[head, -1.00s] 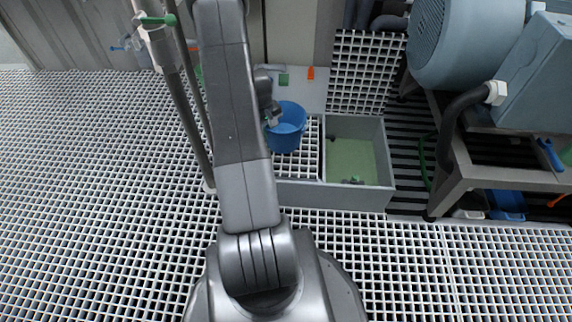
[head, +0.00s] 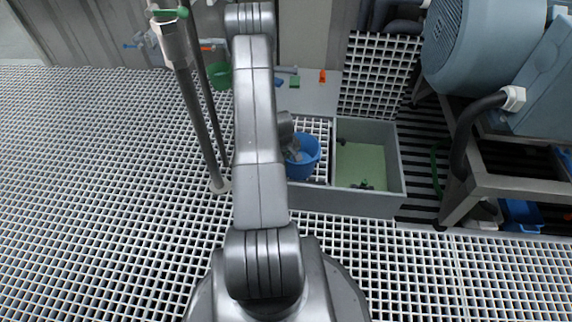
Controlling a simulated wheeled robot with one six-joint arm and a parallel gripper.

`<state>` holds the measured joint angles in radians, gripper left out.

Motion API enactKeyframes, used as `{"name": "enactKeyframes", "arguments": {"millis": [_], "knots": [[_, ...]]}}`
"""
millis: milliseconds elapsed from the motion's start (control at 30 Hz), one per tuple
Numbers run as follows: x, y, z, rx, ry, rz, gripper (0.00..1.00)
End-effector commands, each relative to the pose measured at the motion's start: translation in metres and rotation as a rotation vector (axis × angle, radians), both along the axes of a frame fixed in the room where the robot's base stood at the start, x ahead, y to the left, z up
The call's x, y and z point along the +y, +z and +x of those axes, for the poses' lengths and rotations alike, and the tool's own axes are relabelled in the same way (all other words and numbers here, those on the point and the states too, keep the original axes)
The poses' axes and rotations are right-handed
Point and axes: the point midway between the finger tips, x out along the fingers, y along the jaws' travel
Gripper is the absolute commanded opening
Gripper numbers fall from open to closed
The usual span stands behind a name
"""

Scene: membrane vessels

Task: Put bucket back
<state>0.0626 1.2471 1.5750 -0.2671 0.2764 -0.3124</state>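The blue bucket (head: 306,160) is upright just left of the grey basin, close against it. I cannot tell whether it rests on the grating or hangs slightly above it. My gripper (head: 292,148) is at the bucket's left rim, mostly hidden behind my own arm. Its fingers cannot be made out, so I cannot tell whether they hold the rim. A green bucket (head: 218,76) stands farther back, left of my arm.
The grey basin (head: 398,190) with a green floor lies right of the bucket. A pale board (head: 315,98) with small coloured pieces is behind. A vertical pipe (head: 192,100) stands left of my arm. A motor (head: 470,50) on a frame stands right. The left grating is open.

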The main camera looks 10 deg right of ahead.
Motion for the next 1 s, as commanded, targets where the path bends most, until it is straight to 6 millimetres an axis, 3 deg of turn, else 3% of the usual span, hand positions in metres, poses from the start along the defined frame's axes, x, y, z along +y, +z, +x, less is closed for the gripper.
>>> {"name": "enactKeyframes", "arguments": {"millis": [367,500,867,1000], "knots": [[0.0,-0.007,0.0,-0.001,0.0,0.0,0.0],[0.0,-0.006,0.0,0.0,0.0,0.0,0.27],[0.0,-0.002,0.0,0.0,0.0,0.0,0.27],[0.002,0.02,0.0,-0.001,0.001,0.0,0.27]]}}
